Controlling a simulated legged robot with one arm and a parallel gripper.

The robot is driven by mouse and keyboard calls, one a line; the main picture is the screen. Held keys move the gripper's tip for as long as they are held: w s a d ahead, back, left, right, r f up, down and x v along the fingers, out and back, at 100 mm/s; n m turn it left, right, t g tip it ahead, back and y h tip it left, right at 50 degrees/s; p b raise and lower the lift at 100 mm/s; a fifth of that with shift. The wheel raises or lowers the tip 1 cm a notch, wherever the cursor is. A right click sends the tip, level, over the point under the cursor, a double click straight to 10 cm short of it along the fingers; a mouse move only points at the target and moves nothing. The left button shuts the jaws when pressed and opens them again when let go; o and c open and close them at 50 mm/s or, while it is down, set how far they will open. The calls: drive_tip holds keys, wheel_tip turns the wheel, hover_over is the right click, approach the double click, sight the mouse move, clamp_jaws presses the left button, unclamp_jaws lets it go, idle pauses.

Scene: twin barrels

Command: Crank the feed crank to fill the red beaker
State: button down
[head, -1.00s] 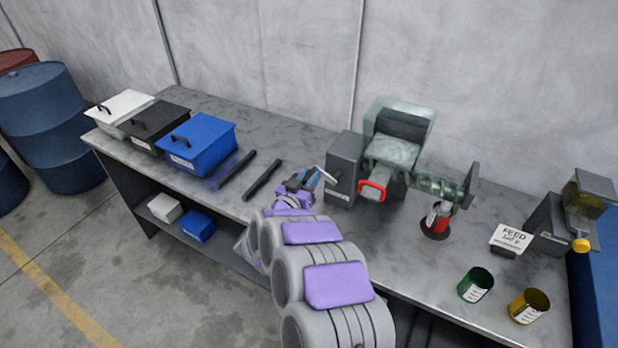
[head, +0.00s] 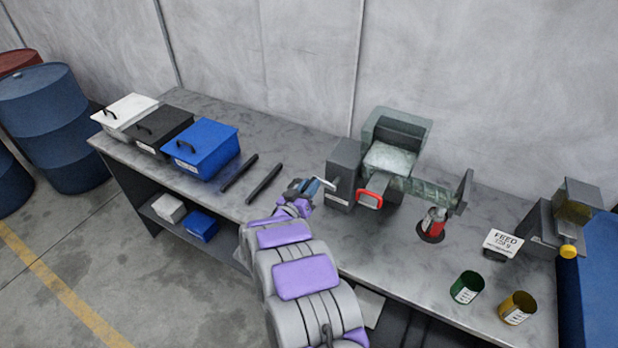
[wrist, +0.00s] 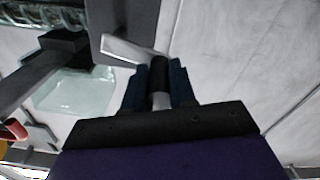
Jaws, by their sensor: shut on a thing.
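The feed crank is a light metal arm with a dark grip (wrist: 160,70) on the left side of the grey feeder box (head: 344,172). My gripper (head: 312,188) is shut on the crank's grip; in the wrist view the grip stands between the two blue fingers (wrist: 160,88). The clear hopper (head: 394,150) holds pale material, and a clear auger tube (head: 425,188) runs right from it. The red beaker (head: 433,224) stands on a dark round base below the tube's right end. Its fill level is not clear. A sign (head: 503,241) reads FEED with a gram figure I cannot read surely.
A green beaker (head: 467,287) and a yellow beaker (head: 517,307) stand at the front right. A second dispenser (head: 568,215) is at the right end. Lidded white, black and blue bins (head: 200,150) and two dark bars (head: 262,183) lie left of my arm.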

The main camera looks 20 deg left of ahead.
drive_tip(key=n+p, duration=0.2)
drive_tip(key=shift+a+f+p, duration=0.1)
drive_tip(key=shift+f+p, duration=0.2)
drive_tip(key=shift+f+n, duration=0.3)
drive_tip(key=shift+f, duration=0.1)
drive_tip(key=c, duration=0.9)
unclamp_jaws()
drive_tip(key=shift+a, duration=0.15)
drive_tip(key=shift+d, duration=0.2)
